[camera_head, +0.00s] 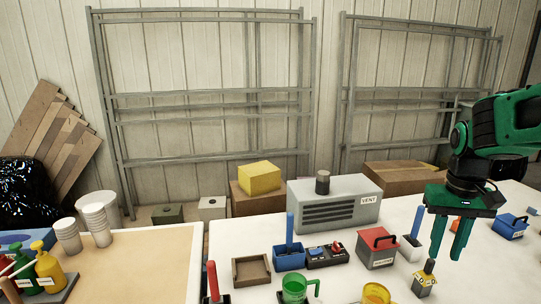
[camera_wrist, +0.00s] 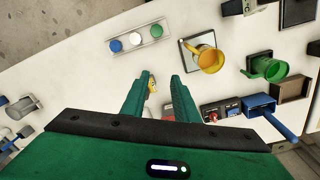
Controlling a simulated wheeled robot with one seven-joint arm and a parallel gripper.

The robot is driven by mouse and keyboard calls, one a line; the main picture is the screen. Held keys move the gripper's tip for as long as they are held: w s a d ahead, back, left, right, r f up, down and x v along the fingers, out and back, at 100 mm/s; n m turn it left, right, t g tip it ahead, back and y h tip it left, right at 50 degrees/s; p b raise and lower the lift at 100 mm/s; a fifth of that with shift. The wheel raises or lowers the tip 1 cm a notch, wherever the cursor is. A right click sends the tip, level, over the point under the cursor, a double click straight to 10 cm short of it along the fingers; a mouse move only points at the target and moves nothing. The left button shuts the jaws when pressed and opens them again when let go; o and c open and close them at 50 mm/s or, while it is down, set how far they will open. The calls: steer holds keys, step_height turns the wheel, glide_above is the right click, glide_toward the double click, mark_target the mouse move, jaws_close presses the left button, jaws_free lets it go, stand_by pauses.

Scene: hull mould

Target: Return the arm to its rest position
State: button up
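My green arm enters from the right in the head view, with my gripper (camera_head: 450,252) pointing down over the right part of the white table (camera_head: 345,255). Its two fingers are apart. In the wrist view my gripper (camera_wrist: 162,77) shows a gap between the fingertips with white table behind it. Nothing is seen held.
A blue box (camera_head: 510,226) stands right of my gripper.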

steer(key=s+d+f+m, duration=0.1)
steer(key=s+f+m, duration=0.2)
steer(key=s, duration=1.6)
steer(key=shift+d+f+y, duration=0.15)
steer(key=shift+d+y, duration=0.05)
steer(key=shift+y, duration=0.1)
steer(key=shift+w+f, duration=0.25)
steer(key=shift+w, duration=0.3)
